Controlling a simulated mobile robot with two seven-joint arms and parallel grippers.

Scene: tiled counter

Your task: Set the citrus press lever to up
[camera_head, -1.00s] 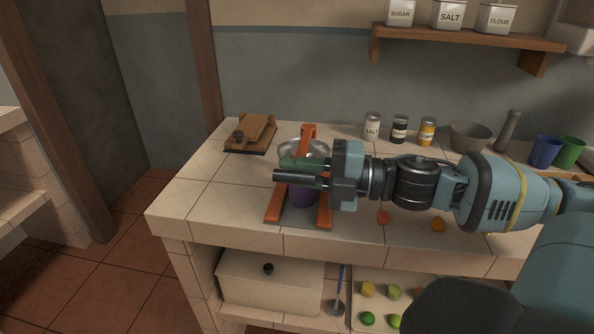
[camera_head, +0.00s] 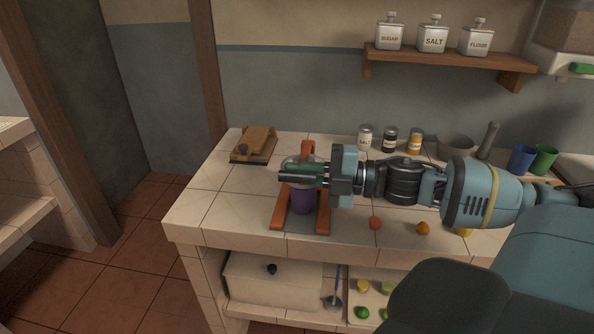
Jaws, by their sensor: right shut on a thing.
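The citrus press has an orange frame (camera_head: 318,214) and stands upright near the counter's front left. A purple cup (camera_head: 303,202) stands inside the frame, under the press. The green lever handle (camera_head: 312,167) lies about level across the front of the frame, below its top. My right gripper (camera_head: 300,172) reaches in from the right and is shut on this handle. Its dark fingers and teal body hide part of the lever and the frame's middle. My left gripper is not in view.
A wooden board device (camera_head: 256,145) stands behind and left of the press. A salt jar (camera_head: 365,137), other jars, a grey mortar (camera_head: 454,146) and cups line the back. A red fruit (camera_head: 375,223) and an orange one (camera_head: 422,228) lie to the right.

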